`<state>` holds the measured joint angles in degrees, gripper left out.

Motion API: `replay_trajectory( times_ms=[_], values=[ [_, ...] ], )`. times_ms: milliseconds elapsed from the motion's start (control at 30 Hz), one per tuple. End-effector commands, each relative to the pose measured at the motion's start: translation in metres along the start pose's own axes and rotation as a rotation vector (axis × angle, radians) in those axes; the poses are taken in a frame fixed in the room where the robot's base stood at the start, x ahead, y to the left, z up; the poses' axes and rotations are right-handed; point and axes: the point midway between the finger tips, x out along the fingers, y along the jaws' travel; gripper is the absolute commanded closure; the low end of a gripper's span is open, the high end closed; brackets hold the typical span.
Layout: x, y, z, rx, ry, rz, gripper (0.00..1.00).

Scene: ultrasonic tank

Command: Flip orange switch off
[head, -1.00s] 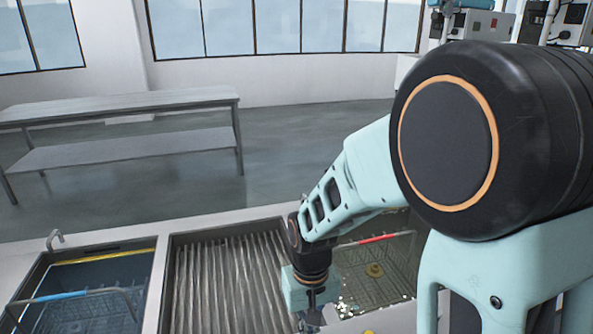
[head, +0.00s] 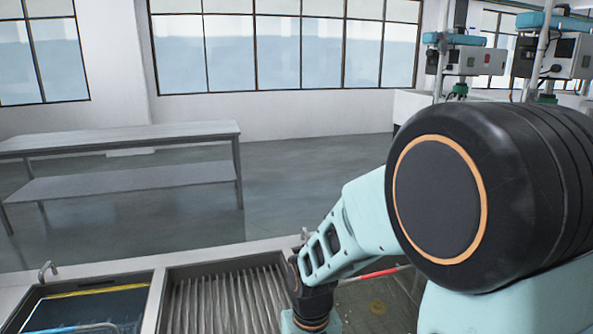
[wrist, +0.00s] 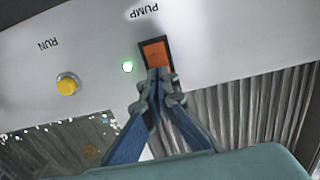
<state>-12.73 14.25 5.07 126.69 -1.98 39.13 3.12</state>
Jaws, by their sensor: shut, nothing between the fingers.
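The orange switch (wrist: 154,51) sits in a dark frame on a pale panel (wrist: 95,38), under the upside-down label PUMP in the wrist view. My gripper (wrist: 157,76) is shut and empty. Its fingertips overlap the lower edge of the switch in the picture; I cannot tell whether they touch it. A lit green lamp (wrist: 127,67) is just left of the switch. In the head view my gripper is below the picture's edge, and the switch is not visible there.
A yellow button (wrist: 68,85) labelled RUN is on the same panel, to the left. The head view shows a ribbed drain section (head: 225,300), a tank with a yellow bar (head: 90,292) at left, and a red bar (head: 375,273) at right. An empty table (head: 120,132) stands behind.

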Motion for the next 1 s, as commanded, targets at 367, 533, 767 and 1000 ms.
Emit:
replay_trajectory(
  times_ms=[367, 533, 767, 1000],
  values=[
    [0.0000, 0.0000, 0.0000, 0.000, 0.000, 0.000, 1.00],
    [0.0000, 0.0000, 0.0000, 0.000, 0.000, 0.000, 1.00],
    [0.0024, 0.0000, 0.0000, 0.000, 0.000, 0.000, 1.00],
    [0.0062, 0.0000, 0.0001, 0.000, 0.000, 0.000, 1.00]
  ],
)
